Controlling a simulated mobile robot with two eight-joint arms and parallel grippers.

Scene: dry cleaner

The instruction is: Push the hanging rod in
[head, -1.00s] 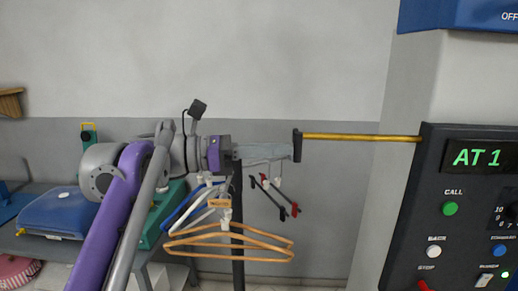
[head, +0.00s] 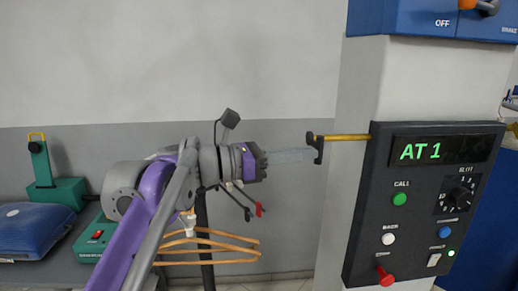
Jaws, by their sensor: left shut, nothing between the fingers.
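The hanging rod (head: 347,137) is a thin yellow bar with a dark hooked end piece (head: 318,147). A short length of it shows between that end piece and the dark control panel at the right. My left gripper (head: 311,155) comes in from the left, level with the end piece. Its pale grey fingers are shut and empty, with their tips at the left side of the end piece. They look to be touching it, but I cannot tell for certain. My right gripper is not in view.
The control panel (head: 386,225) reads AT 1 and has several buttons and a dial, below a blue box (head: 418,22). A blue press (head: 36,232) stands at the left.

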